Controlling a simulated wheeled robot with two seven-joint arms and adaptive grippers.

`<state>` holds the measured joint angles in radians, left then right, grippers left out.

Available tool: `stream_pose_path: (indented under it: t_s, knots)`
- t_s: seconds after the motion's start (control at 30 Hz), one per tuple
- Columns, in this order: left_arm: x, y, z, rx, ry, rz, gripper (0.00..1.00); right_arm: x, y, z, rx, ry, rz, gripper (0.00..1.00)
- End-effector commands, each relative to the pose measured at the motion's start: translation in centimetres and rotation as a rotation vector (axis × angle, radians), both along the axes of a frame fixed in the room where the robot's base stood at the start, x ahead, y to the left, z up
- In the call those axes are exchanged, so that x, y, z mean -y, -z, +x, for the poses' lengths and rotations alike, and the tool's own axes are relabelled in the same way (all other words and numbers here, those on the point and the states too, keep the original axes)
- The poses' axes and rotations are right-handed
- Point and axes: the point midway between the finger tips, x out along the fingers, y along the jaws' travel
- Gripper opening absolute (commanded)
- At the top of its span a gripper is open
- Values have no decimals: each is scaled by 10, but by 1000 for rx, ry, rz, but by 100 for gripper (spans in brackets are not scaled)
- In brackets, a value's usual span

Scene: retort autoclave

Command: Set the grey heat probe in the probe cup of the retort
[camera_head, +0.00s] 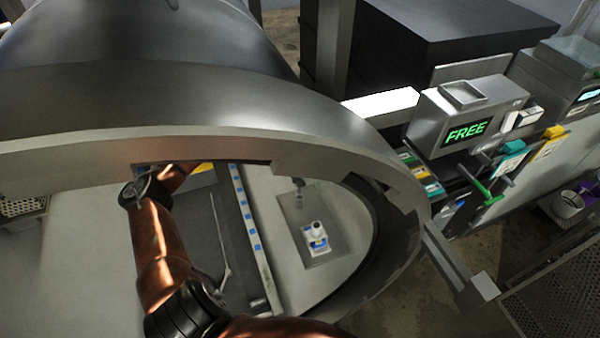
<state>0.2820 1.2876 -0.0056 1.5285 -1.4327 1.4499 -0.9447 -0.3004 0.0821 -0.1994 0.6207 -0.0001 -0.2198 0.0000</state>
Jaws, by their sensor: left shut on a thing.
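My copper left arm reaches up into the open retort (200,138) at left. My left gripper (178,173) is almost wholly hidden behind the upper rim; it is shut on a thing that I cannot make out. I cannot pick out the grey heat probe for certain. A small white fitting with a round top and blue label (317,240) sits in a recess inside the retort; I cannot tell whether it is the probe cup. A small dark grey piece (298,184) shows above it, apart from it. My right gripper is not in view.
The thick rim curves close over and around my arm. A strip with blue squares (246,215) runs left of the recess. At right are a box reading FREE (467,131) and a green handle (482,186).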

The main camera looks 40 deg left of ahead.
Motion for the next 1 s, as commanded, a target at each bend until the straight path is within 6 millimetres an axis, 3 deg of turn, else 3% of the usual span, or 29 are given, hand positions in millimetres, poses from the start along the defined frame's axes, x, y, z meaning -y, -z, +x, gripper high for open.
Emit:
stream_pose_path:
  t_s: [0.7, 1.0]
  knots:
    - [0, 51, 0, -3, -1, -1, 0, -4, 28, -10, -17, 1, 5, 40]
    - [0, 61, 0, 0, -1, 0, 0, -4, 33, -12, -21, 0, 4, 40]
